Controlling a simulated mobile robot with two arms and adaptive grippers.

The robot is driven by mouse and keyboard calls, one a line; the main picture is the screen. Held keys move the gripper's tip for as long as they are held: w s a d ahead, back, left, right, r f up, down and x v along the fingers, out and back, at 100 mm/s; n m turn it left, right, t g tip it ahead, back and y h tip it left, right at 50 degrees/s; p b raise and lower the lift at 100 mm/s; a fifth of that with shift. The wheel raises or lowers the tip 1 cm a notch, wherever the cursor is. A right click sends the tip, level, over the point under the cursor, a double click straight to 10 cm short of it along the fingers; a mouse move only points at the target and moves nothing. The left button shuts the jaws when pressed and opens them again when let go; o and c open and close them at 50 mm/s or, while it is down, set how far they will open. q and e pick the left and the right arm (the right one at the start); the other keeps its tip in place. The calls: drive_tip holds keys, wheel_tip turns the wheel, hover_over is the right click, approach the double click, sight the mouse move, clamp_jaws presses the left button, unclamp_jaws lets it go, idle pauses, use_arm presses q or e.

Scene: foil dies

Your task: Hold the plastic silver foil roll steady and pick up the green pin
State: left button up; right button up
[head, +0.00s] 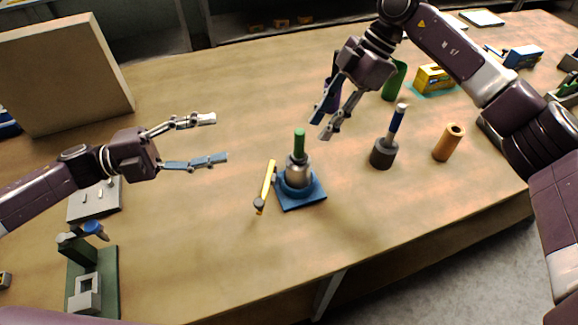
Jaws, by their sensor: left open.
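A silver roll (298,172) stands upright on a blue square base (309,199), left of the table's middle. A green pin (299,141) stands upright at the top of the roll. My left gripper (220,138) is open and empty, to the left of the roll and apart from it. My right gripper (322,127) is above and right of the green pin, pointing down and left. Its fingers are apart with nothing between them. Neither gripper touches the roll or the pin.
A yellow-handled tool (267,184) is just left of the blue base. A dark holder with a blue-handled tool (384,153) and an orange cylinder (448,142) stand to the right. A green fixture (108,280) is at front left. A large tan board (65,75) stands behind my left arm.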

use_arm(q)
drive_tip(key=w+d+f+n+t, duration=0.1)
drive_tip(key=w+d+f+n, duration=0.25)
drive_tip(key=d+n, duration=0.25)
drive_tip(key=n+y, duration=0.2)
drive_tip(key=n, duration=0.5)
hover_over(292, 168)
drive_tip(key=w+a, duration=0.2)
drive_tip(key=a, duration=0.1)
wheel_tip(292, 168, down, 3)
drive_tip(key=d+f+n, duration=0.2)
drive_tip(key=d+f+n+y, duration=0.1)
drive_tip(key=d, duration=0.1)
drive_tip(key=shift+w+f, duration=0.25)
drive_tip(key=shift+f, duration=0.05)
drive_tip(key=shift+n+y, duration=0.5)
drive_tip(key=shift+y, duration=0.2)
drive_tip(key=f, duration=0.2)
drive_tip(key=a+f, duration=0.1)
drive_tip(key=shift+s+a+f, duration=0.1)
drive_tip(key=shift+s+f, duration=0.3)
drive_tip(key=shift+s+a+f, duration=0.1)
drive_tip(key=shift+a+f, duration=0.05)
drive_tip(key=shift+f, duration=0.3)
drive_tip(key=x, duration=0.7)
drive_tip(key=shift+d+f, duration=0.1)
drive_tip(key=shift+d, duration=0.15)
